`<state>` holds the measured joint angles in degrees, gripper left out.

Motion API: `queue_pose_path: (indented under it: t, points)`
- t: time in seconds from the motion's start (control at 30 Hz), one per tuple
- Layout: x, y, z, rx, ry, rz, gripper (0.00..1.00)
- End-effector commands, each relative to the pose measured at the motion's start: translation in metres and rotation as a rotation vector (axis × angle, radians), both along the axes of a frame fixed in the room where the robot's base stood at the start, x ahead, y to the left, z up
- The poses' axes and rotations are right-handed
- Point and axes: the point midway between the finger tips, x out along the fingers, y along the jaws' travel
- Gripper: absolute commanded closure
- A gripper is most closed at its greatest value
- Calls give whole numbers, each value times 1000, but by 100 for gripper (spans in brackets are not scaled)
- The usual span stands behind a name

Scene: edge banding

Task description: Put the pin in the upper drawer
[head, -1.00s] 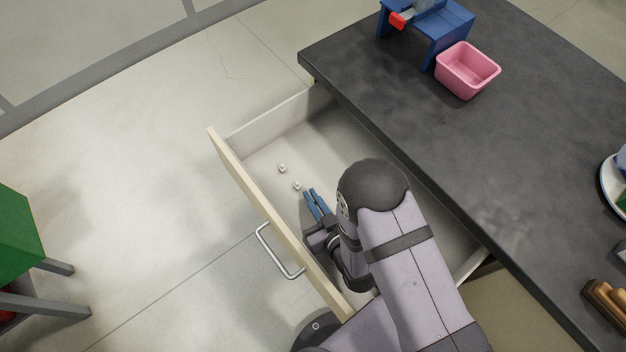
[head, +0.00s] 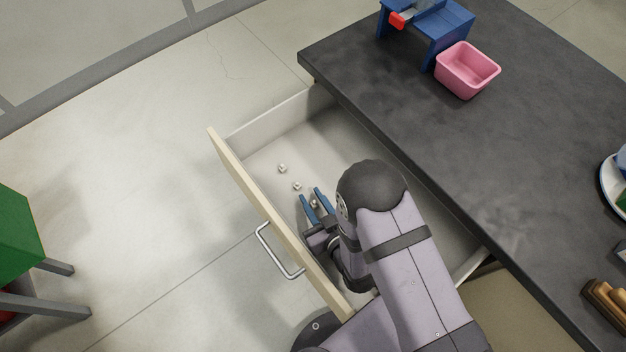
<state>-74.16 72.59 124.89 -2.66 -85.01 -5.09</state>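The drawer (head: 300,115) is pulled open below the table top, with a pale wooden front. Two small pale metallic pieces, a farther one (head: 282,168) and a nearer one (head: 297,185), lie on its floor; they look like pins. My gripper (head: 310,194) is inside the drawer area with its blue fingers spread. A third small piece (head: 313,203) shows between the fingers, apparently not clamped. Whether it touches the drawer floor is hard to tell. My arm hides the near part of the drawer.
A dark table top (head: 480,150) borders the drawer on the right. On it stand a pink bin (head: 467,71) and a blue stand (head: 440,22). A metal handle (head: 279,253) sticks out from the drawer front. A green-topped stool (head: 15,235) is at the left.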

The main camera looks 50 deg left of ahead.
Motion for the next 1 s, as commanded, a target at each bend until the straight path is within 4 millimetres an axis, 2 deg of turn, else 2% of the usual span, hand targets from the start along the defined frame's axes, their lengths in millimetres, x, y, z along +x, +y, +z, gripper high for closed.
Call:
queue_pose_path:
  t: [0.27,0.6,0.8,1.0]
  points:
    - [-7,-29,19,-3,1,0,76]
    - [-6,-27,65,0,0,0,76]
    - [-6,-27,78,-1,0,0,76]
    - [-6,-27,82,-1,0,0,76]
